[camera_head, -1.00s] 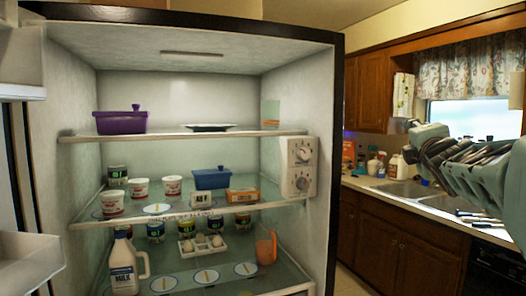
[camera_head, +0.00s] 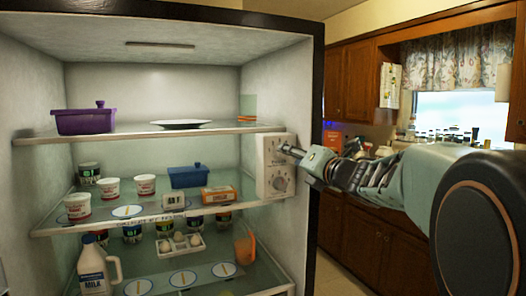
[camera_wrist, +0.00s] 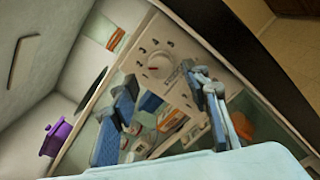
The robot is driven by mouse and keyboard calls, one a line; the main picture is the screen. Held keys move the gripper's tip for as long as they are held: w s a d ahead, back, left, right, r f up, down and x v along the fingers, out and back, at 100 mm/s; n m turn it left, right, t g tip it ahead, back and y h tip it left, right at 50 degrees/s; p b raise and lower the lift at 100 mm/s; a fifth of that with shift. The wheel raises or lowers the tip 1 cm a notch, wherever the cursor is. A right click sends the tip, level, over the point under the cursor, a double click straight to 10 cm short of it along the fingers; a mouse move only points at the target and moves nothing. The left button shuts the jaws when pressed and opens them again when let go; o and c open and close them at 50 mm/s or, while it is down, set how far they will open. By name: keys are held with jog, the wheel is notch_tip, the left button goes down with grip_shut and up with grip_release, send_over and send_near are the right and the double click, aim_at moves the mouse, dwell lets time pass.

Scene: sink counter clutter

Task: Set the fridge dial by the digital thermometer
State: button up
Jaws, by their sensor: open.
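A white control panel (camera_head: 262,167) with two round dials is on the fridge's right inner wall. The lower dial (camera_head: 279,184) is clear in the head view; my gripper (camera_head: 290,151) partly covers the upper one. The wrist view shows a white dial (camera_wrist: 159,66) with a red mark, just beyond the open fingers of my gripper (camera_wrist: 159,79). The fingers look empty, and I cannot tell whether they touch the panel. A small white digital thermometer (camera_head: 174,202) stands on the middle shelf; its reading is too small to read.
The purple container (camera_head: 84,120) and a plate (camera_head: 181,124) are on the top shelf. The middle shelf holds white tubs (camera_head: 107,187), a blue container (camera_head: 188,177) and an orange box (camera_head: 219,194). A milk jug (camera_head: 96,268) and an orange pitcher (camera_head: 245,249) stand below.

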jog(key=shift+p+x, duration=0.4)
jog(key=shift+x, duration=2.05)
jog(key=shift+c, duration=0.5)
jog(key=c, duration=1.1)
jog(key=shift+o, duration=0.2)
jog(key=shift+m, duration=0.3)
jog(key=shift+f+m+p, duration=0.2)
jog(key=shift+m+p, duration=2.35)
jog(key=shift+m, duration=5.05)
